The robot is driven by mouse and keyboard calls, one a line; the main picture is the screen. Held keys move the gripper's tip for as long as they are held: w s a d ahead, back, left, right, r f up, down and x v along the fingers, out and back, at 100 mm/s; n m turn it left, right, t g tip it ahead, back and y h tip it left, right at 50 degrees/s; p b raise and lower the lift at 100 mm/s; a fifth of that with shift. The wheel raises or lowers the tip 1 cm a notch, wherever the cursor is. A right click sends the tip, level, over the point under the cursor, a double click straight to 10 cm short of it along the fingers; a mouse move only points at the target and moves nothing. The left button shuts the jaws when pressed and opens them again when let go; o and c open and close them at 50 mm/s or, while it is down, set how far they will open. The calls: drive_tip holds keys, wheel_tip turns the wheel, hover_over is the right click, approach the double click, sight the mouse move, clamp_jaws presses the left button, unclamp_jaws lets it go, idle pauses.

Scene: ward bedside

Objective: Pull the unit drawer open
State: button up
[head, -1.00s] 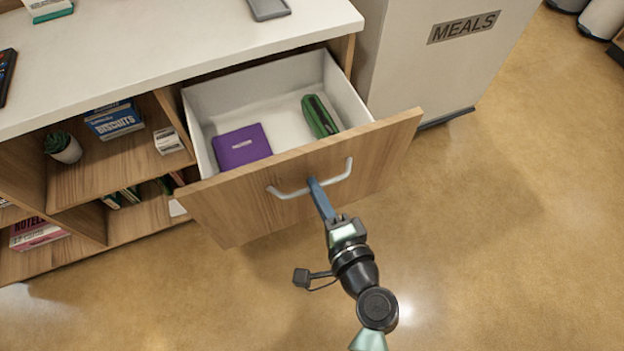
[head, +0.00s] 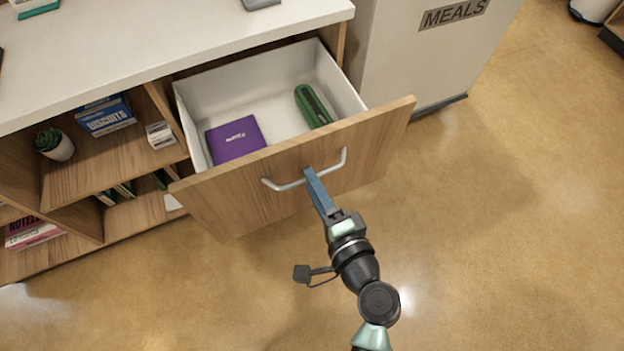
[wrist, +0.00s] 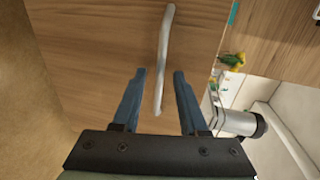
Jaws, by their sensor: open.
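The unit drawer (head: 215,207) stands pulled out from the wooden unit, showing its white inside. Its wooden front carries a pale bow handle (head: 284,186). A purple box or book (head: 236,139) and a green case (head: 312,106) lie in the drawer. My gripper (head: 308,172) is at the handle, its blue fingers pointing at the drawer front. In the wrist view the handle (wrist: 163,60) runs lengthwise between the two fingers (wrist: 158,75), which are apart, with a gap on each side of the bar.
The white unit top (head: 130,50) is above the drawer. Open shelves at left hold a biscuits box (head: 106,115), a potted plant (head: 54,143) and a pink box (head: 34,233). A cabinet marked MEALS (head: 420,60) stands at right. The floor (head: 500,220) in front is clear.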

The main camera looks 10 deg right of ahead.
drive_tip(key=p+v, duration=0.1)
drive_tip(key=v, duration=1.1)
drive_tip(key=shift+w, duration=0.15)
